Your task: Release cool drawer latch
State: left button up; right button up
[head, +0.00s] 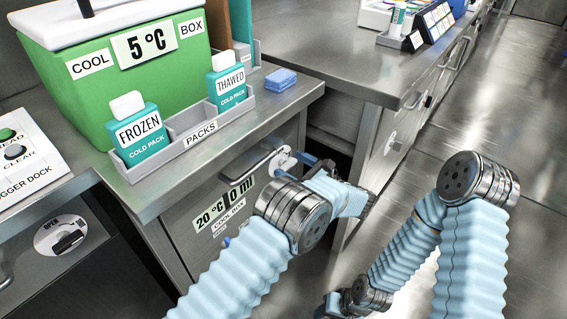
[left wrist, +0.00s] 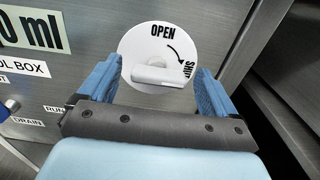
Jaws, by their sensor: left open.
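The cool drawer latch (left wrist: 152,47) is a white round plate on the steel drawer front, marked OPEN at the top and SHUT at the right, with a curved arrow. Its white lever (left wrist: 165,76) lies nearly level, its free end to the right near SHUT. In the head view the latch plate (head: 281,160) shows beside the bar handle. My left gripper (left wrist: 155,88) is open, its blue fingers on either side of the lever; I cannot tell if they touch it. It also shows in the head view (head: 312,163), partly hidden. My right gripper is not in view.
The green cool box (head: 85,100) stands on the counter (head: 290,97) above, with a grey packs rack (head: 200,140) holding cold packs. A second cabinet (head: 375,150) stands close to the right of the drawer. Open floor (head: 500,120) lies further right.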

pick_arm(q)
jog(key=c, duration=1.1)
jog(key=shift+o, duration=0.2)
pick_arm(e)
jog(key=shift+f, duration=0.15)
